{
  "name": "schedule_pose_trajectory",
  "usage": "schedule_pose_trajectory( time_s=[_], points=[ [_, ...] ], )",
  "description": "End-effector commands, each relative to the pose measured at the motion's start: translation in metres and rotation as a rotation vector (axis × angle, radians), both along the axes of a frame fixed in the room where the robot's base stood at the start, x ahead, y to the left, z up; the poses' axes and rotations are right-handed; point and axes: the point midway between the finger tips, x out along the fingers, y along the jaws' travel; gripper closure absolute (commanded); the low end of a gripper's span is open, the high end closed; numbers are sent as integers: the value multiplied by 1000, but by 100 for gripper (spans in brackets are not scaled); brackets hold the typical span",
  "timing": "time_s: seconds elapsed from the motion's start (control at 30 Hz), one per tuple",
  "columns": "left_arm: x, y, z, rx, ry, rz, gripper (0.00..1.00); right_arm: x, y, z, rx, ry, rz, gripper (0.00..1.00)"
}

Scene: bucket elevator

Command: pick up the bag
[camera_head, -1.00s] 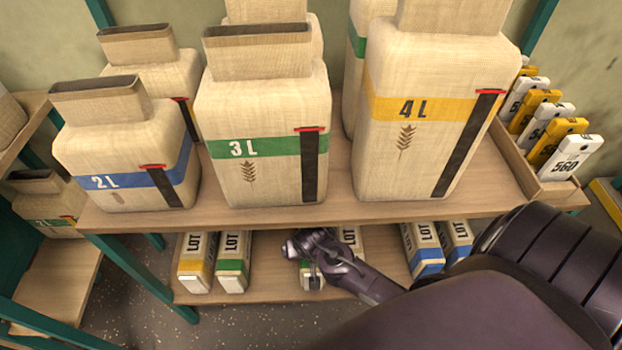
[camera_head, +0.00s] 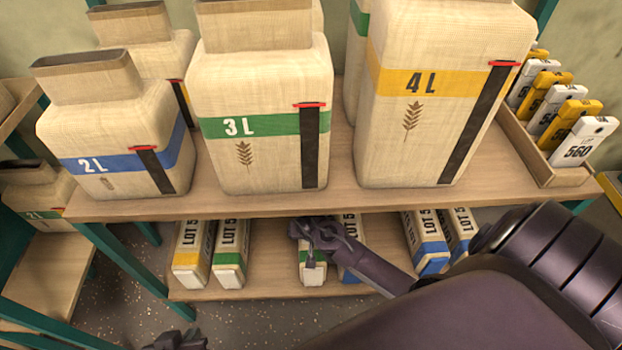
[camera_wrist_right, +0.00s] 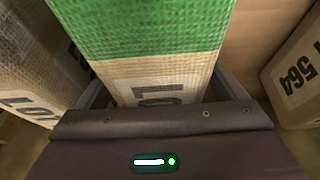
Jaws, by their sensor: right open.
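A small cream bag with a green band (camera_head: 312,272) lies on the lower shelf, partly hidden behind my right gripper (camera_head: 312,250). In the right wrist view the green-banded bag (camera_wrist_right: 145,30) lies between the two open fingers (camera_wrist_right: 160,90), with black lettering facing the camera. Whether the fingers touch it I cannot tell. A dark part of my left gripper (camera_head: 178,341) shows at the bottom edge of the head view, mostly cut off; its jaw state is unclear.
Other small bags lie on the lower shelf (camera_head: 270,290): yellow-banded (camera_head: 193,255), green-banded (camera_head: 230,255) and blue-banded (camera_head: 428,242). In the right wrist view, bags flank the gripper on both sides. Large sacks, including 3L (camera_head: 258,160), stand on the upper shelf (camera_head: 335,200).

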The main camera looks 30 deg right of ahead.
Motion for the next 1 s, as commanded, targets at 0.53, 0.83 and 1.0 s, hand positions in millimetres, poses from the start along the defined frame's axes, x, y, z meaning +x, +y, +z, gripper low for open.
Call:
schedule_pose_trajectory(
  time_s=[0.53,0.83,1.0],
  points=[
    [0,1,0,2,2,0,100,-1,0,0,0,1,1,71],
    [0,1,1,2,2,0,100,3,0,4,0,-8,0,100],
    [0,1,1,2,2,0,100,3,0,4,0,-8,0,100]
  ],
)
